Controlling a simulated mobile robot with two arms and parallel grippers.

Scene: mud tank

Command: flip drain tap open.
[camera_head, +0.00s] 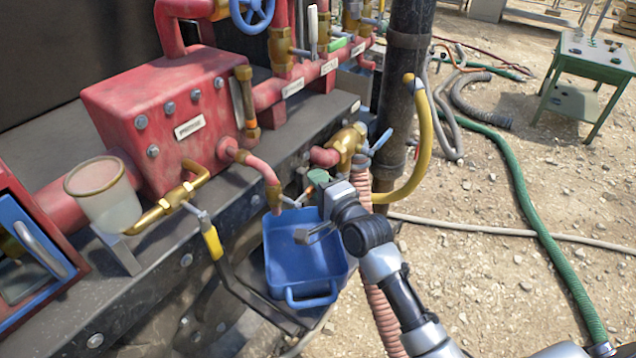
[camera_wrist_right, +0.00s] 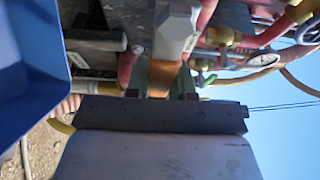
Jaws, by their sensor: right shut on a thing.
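My right gripper is shut on this handle. The gripper and wrist hide part of the tap, so I cannot tell the exact lever angle. My left gripper is not in view.
The blue tub (camera_head: 285,275) stands under the tap; its edge also shows in the wrist view (camera_wrist_right: 35,60). A yellow-handled valve (camera_head: 212,240) and a cloudy cup (camera_head: 105,195) are to the left. A ribbed pink hose (camera_head: 378,310) runs down behind my arm.

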